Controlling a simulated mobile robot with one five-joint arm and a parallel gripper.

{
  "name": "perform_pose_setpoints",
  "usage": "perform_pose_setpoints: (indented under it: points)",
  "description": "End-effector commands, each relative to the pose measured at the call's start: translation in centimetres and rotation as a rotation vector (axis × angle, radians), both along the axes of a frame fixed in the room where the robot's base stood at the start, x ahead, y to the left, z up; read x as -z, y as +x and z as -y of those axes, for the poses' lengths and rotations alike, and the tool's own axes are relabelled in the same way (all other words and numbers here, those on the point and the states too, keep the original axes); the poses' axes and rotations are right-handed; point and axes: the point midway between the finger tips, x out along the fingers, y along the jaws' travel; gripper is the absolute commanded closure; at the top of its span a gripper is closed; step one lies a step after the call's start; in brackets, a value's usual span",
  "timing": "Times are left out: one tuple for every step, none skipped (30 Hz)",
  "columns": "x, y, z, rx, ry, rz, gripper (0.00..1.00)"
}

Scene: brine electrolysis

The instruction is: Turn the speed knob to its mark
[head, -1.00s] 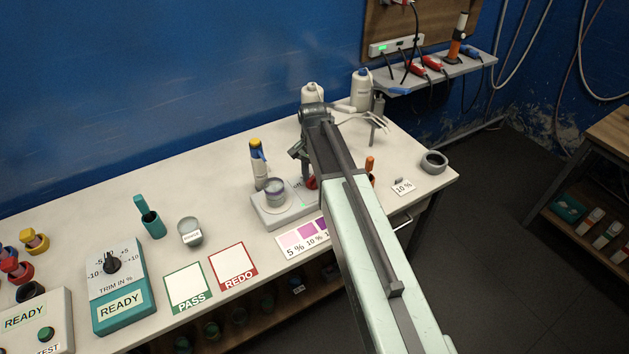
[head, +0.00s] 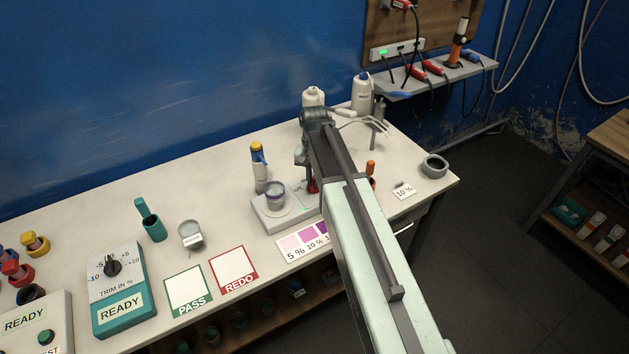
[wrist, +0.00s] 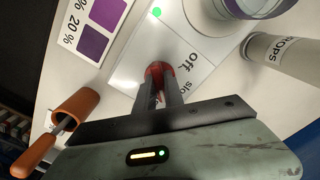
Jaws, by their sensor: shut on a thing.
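The speed knob (wrist: 158,71) is red and sits on the white stirrer (head: 284,223). In the wrist view it lies between the tips of my gripper (wrist: 160,90), which is shut on it. The panel beside it reads "Off" and part of another word; the rest of the scale is hidden by the fingers. In the head view the knob (head: 312,187) is mostly behind my arm. A clear cup with purple liquid (head: 275,196) stands on the stirrer plate. A green light (wrist: 156,12) is lit on the stirrer.
A bottle marked "DROPS" (wrist: 280,55) stands close to the stirrer. An orange holder (wrist: 75,108) stands on the other side. The colour card (head: 300,243) lies in front. PASS (head: 188,287) and REDO (head: 233,269) squares are empty.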

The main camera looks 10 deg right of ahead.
Motion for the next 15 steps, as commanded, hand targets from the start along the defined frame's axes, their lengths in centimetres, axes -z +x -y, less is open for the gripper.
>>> perform_pose_setpoints:
  points:
    - [-0.01, 0.10, -0.06, -0.042, 0.001, 0.004, 1.00]
    - [-0.01, 0.10, -0.06, -0.070, 0.001, 0.004, 1.00]
    - [-0.01, 0.10, -0.06, -0.109, 0.001, 0.004, 1.00]
    - [-0.01, 0.11, -0.07, -0.138, 0.001, 0.003, 1.00]
    - [-0.01, 0.11, -0.07, -0.166, 0.001, 0.003, 1.00]
    - [-0.01, 0.11, -0.07, -0.205, 0.001, 0.003, 1.00]
    - [-0.01, 0.11, -0.07, -0.233, 0.001, 0.003, 1.00]
    - [-0.01, 0.11, -0.08, -0.261, 0.001, 0.003, 1.00]
    - [-0.01, 0.10, -0.09, -0.300, 0.001, 0.003, 1.00]
    - [-0.01, 0.11, -0.10, -0.328, 0.001, 0.003, 1.00]
    - [-0.01, 0.11, -0.10, -0.356, 0.001, 0.003, 1.00]
    - [-0.01, 0.12, -0.09, -0.395, 0.001, 0.003, 1.00]
    - [-0.01, 0.12, -0.09, -0.423, 0.001, 0.003, 1.00]
    - [-0.01, 0.12, -0.09, -0.451, 0.001, 0.003, 1.00]
    - [-0.01, 0.11, -0.10, -0.490, 0.000, 0.003, 1.00]
